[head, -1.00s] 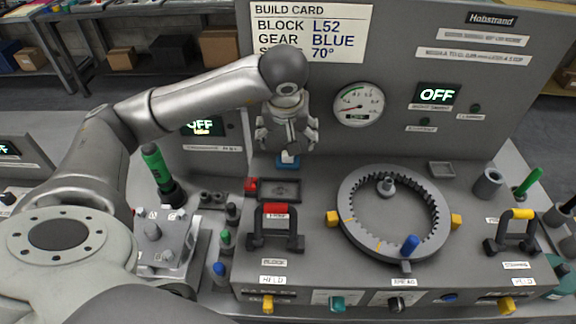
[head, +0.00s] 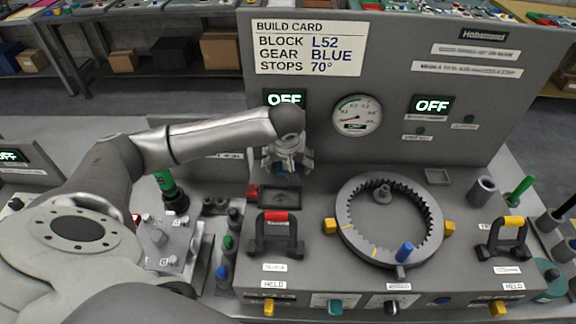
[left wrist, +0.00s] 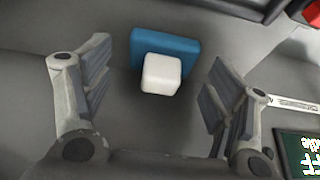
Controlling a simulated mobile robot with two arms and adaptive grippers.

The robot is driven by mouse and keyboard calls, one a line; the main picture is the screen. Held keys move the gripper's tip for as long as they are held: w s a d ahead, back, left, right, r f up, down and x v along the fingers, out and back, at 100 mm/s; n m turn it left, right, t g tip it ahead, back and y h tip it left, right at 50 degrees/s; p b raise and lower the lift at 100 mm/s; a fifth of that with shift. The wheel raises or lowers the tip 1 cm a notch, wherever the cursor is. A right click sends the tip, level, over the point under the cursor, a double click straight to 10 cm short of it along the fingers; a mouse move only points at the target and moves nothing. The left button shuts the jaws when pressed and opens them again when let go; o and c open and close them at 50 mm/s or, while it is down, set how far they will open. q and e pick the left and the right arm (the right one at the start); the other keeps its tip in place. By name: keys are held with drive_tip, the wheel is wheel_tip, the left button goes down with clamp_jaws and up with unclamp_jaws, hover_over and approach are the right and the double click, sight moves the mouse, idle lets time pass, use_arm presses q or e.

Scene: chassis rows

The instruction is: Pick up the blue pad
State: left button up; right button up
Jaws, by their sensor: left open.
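The blue pad (left wrist: 178,46) is a flat blue block with a white cube-like piece (left wrist: 162,75) on its near face, between and beyond my fingers in the left wrist view. In the head view the pad is mostly hidden behind my left gripper (head: 287,165), which points down over the back of the grey console. My left gripper is open, its two fingers either side of the white piece with clear gaps. No contact shows. My right gripper is not in view.
A dark shallow tray (head: 281,197) and a red-topped handle (head: 275,232) stand in front of the gripper. A toothed ring (head: 350,222) is to the right. The upright panel with a gauge (head: 357,116) rises close behind. A small red part (head: 253,190) sits left.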

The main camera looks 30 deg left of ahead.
use_arm(q)
drive_tip(key=c, duration=1.2)
drive_tip(key=shift+r, duration=0.1)
